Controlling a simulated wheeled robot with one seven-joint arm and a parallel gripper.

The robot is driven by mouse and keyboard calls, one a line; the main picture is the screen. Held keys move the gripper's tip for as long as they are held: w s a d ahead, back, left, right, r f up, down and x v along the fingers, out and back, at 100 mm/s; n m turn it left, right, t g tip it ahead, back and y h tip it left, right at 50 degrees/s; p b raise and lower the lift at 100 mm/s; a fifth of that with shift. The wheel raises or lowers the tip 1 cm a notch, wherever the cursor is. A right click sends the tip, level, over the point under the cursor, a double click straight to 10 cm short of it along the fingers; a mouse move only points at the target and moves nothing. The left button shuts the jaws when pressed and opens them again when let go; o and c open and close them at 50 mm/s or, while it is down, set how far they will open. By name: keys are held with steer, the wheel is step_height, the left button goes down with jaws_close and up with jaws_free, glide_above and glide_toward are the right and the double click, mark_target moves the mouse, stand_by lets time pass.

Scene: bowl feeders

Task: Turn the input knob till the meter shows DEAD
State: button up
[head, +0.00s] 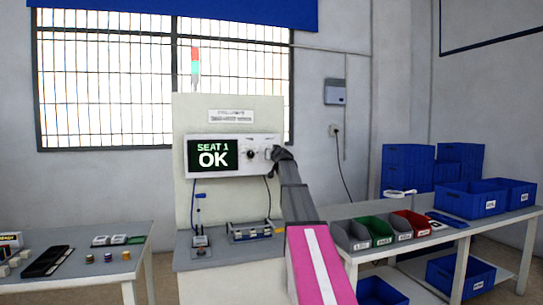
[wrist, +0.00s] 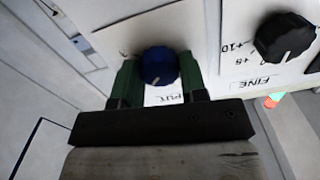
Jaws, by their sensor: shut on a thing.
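The meter's screen (head: 212,154) on the white panel reads "SEAT 1 OK" in the head view. In the wrist view, a blue knob (wrist: 159,66) with a pale pointer line sits above a partly hidden label ending in "PUT". My gripper (wrist: 160,78) has its green fingers on either side of this knob and is shut on it. In the head view my gripper (head: 274,153) is at the right end of the panel and hides that knob.
A black knob (wrist: 284,38) marked "FINE" is beside the blue knob. Below the panel are hanging cables and a small fixture (head: 250,230). A right bench holds colored bins (head: 375,231) and blue crates (head: 470,199). A left table (head: 90,271) holds small parts.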

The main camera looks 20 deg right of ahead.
steer(key=m, duration=0.6)
stand_by(0.3)
steer(key=shift+m, duration=0.4)
steer(key=o, duration=0.9)
steer(key=shift+d, duration=0.1)
steer(key=s, duration=1.1)
steer(key=shift+d, duration=0.15)
steer(key=shift+w, duration=0.1)
